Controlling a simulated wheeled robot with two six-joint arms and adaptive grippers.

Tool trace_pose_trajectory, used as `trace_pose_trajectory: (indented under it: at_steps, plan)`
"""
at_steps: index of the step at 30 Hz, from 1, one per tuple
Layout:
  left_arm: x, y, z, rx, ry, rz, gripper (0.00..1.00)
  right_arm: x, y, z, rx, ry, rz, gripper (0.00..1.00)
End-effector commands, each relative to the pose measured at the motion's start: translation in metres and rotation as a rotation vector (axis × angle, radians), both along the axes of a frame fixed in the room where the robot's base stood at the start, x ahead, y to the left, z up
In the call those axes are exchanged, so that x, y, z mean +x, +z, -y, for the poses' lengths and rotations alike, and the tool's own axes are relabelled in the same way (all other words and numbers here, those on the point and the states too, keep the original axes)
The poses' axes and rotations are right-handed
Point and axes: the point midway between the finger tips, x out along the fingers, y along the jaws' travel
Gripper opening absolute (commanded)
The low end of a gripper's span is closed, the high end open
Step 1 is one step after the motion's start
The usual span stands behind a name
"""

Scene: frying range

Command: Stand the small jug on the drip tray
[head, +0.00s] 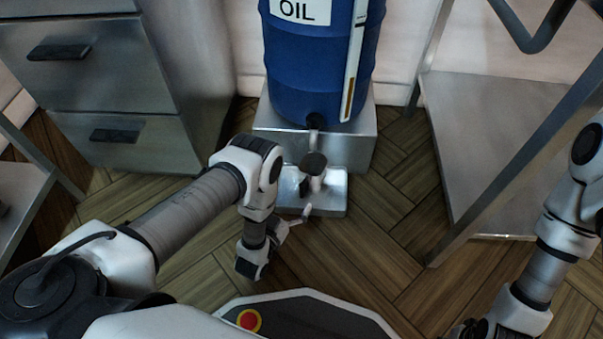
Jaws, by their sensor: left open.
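The drip tray (331,201) is a low, shiny metal block on the floor in front of the blue oil drum's stand. A small metal jug with a dark round top (314,163) shows over the tray, below the drum's tap. It looks upright and seems to stand on the tray, but its base is hard to make out. My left gripper (297,220) is open at the tray's front left edge, just in front of the jug and apart from it. My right gripper (478,328) is at the bottom edge, mostly cut off, and its fingers are unclear.
The blue oil drum (315,65) stands on a metal stand (354,150), its dark tap (315,122) facing me. A metal drawer cabinet (95,80) is at left. A metal table (490,140) with legs is at right. The wooden floor (370,235) between is clear.

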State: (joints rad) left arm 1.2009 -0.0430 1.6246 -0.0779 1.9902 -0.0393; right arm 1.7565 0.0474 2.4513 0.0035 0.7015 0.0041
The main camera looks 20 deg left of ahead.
Motion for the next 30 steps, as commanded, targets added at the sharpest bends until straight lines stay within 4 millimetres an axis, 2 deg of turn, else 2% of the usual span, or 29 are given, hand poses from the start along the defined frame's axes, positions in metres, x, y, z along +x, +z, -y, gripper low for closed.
trace_pose_trajectory:
  at_steps: [1, 3, 14, 17, 20, 23, 24, 26, 27, 30]
  plan:
    - [-0.005, 0.01, -0.001, 0.0, 0.0, 0.002, 1.0, 0.0, 0.019, 0.0, 0.0, 0.003, -0.001, 0.4]
    - [-0.011, 0.008, -0.001, 0.0, 0.0, 0.002, 1.0, 0.0, 0.026, 0.0, 0.0, 0.005, -0.001, 0.4]
    - [-0.016, 0.0, -0.003, 0.003, 0.001, -0.014, 1.0, -0.001, 0.027, -0.001, 0.0, 0.008, -0.003, 0.4]
    - [-0.013, -0.005, -0.008, 0.018, 0.009, -0.141, 1.0, -0.001, 0.027, -0.001, 0.0, 0.008, -0.003, 0.4]
    - [-0.025, -0.013, -0.02, 0.044, 0.028, -0.42, 1.0, -0.001, 0.027, -0.001, 0.0, 0.008, -0.003, 0.4]
    - [-0.069, -0.011, -0.035, 0.062, 0.06, -0.788, 1.0, -0.001, 0.027, -0.001, 0.0, 0.008, -0.002, 0.4]
    - [-0.096, -0.005, -0.039, 0.065, 0.071, -0.937, 1.0, -0.001, 0.027, -0.001, 0.0, 0.008, -0.002, 0.4]
    - [-0.14, 0.01, -0.043, 0.065, 0.087, -1.146, 1.0, -0.001, 0.027, -0.001, 0.0, 0.008, -0.002, 0.4]
    - [-0.169, 0.023, -0.045, 0.062, 0.097, -1.269, 1.0, -0.001, 0.027, -0.001, 0.0, 0.008, -0.002, 0.4]
    - [-0.22, 0.049, -0.046, 0.055, 0.108, -1.472, 1.0, -0.001, 0.027, -0.001, 0.0, 0.008, -0.002, 0.4]
